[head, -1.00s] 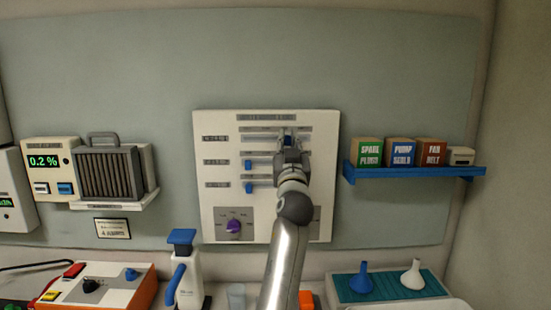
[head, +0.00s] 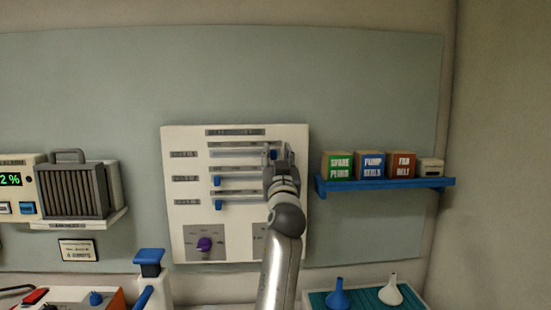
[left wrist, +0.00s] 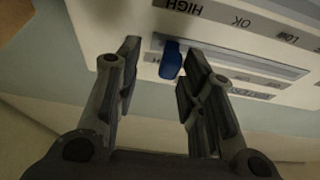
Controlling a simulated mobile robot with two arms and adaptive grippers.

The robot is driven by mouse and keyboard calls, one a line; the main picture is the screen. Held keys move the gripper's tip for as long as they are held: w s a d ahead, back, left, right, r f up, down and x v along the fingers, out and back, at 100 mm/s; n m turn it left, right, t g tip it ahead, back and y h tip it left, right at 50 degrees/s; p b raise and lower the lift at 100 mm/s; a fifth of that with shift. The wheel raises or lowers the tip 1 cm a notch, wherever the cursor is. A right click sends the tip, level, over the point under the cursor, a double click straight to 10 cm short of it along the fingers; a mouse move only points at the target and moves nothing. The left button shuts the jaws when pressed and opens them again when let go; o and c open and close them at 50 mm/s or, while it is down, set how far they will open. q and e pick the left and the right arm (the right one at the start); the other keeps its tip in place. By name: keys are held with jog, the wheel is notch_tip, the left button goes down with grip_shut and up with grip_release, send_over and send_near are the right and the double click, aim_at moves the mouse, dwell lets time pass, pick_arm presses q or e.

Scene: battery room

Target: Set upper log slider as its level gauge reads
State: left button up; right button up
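The white log panel (head: 185,225) on the wall has three horizontal slots with blue knobs. The upper slider's blue knob (head: 273,154) is near the right end of its slot; in the left wrist view the knob (left wrist: 171,58) sits by the word HIGH on an upside-down scale (left wrist: 240,20) reading HIGH, OK, LOW. My left gripper (head: 278,153) is at this knob. Its fingers (left wrist: 163,70) stand open on both sides of the knob, with a clear gap on one side. The lower two knobs (head: 217,181) (head: 218,204) are at the left. My right gripper is out of view.
A purple dial (head: 204,244) is at the panel's lower left. A blue shelf (head: 385,184) with labelled boxes is to the right. A grey finned unit (head: 72,190) is on the left. A blue-topped bottle (head: 149,262) and funnels (head: 338,294) stand below.

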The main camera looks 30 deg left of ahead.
pick_arm(q)
jog(key=shift+s+a, duration=0.1)
jog(key=v, duration=0.7)
jog(key=shift+d, duration=0.25)
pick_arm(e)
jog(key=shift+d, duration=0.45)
pick_arm(q)
jog(key=shift+s+f, duration=0.15)
